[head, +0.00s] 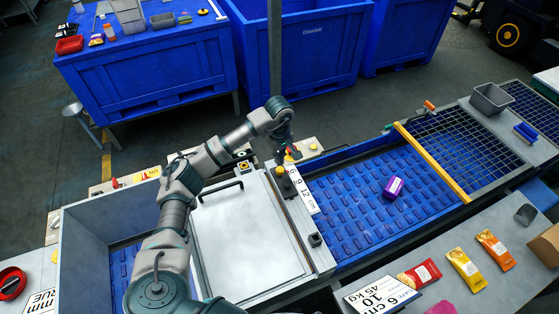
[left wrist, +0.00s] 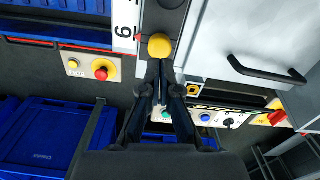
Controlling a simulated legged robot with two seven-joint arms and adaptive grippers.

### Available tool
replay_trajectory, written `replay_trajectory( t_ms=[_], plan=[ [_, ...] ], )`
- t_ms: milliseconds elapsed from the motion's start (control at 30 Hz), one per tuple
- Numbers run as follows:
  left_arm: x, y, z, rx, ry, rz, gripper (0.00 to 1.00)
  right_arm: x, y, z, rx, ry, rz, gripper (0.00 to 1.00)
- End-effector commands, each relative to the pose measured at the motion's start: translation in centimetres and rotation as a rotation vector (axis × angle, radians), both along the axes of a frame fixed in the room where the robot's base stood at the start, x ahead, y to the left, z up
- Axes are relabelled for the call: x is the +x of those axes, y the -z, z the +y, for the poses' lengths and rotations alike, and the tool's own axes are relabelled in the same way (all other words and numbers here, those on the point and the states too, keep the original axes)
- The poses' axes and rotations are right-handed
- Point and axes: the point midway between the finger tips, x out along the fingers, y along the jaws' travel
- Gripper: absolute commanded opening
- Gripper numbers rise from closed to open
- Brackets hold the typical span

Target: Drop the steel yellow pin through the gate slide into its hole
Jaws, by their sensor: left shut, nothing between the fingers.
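The yellow ball-shaped head of the pin (head: 281,169) shows at the far end of the gate rail, above a dark block. In the left wrist view the yellow pin head (left wrist: 159,46) is just beyond my fingertips. My left gripper (left wrist: 160,66) is shut and empty, its tips close to the head; I cannot tell if they touch it. In the head view my left gripper (head: 284,154) comes down beside the pin from behind. The pin's shaft and its hole are hidden. A white scale strip marked 6, 9, 12 cm (head: 306,197) lies beside the rail. My right gripper is out of view.
A grey lid with a black handle (head: 245,245) lies left of the rail. The blue conveyor (head: 345,215) to the right carries a purple packet (head: 393,188). Wrapped bars lie on the front bench. A button box with a red button (left wrist: 101,73) is near the gripper.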

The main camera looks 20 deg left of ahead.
Motion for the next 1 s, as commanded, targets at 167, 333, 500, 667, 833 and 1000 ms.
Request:
replay_trajectory(
  t_ms=[167, 333, 500, 667, 833, 1000],
  plan=[
    [0.2, -3.7, 0.0, -0.001, 0.0, -0.004, 0.0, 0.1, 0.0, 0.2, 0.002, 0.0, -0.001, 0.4],
    [0.3, -7.4, 0.0, 0.0, -0.001, -0.002, 0.0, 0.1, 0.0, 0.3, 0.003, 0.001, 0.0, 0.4],
    [0.3, -9.8, 0.1, 0.0, 0.0, 0.001, 0.0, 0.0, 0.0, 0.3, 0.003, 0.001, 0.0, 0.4],
    [0.3, -10.5, 0.1, -0.001, 0.0, 0.003, 0.0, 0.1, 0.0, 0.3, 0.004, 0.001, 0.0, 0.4],
    [0.3, -10.5, 0.1, -0.001, 0.0, 0.003, 0.0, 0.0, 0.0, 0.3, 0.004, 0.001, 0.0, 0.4],
    [0.4, -10.4, 0.1, 0.001, -0.035, 0.005, 0.0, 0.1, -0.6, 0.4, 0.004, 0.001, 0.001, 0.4]
  ],
)
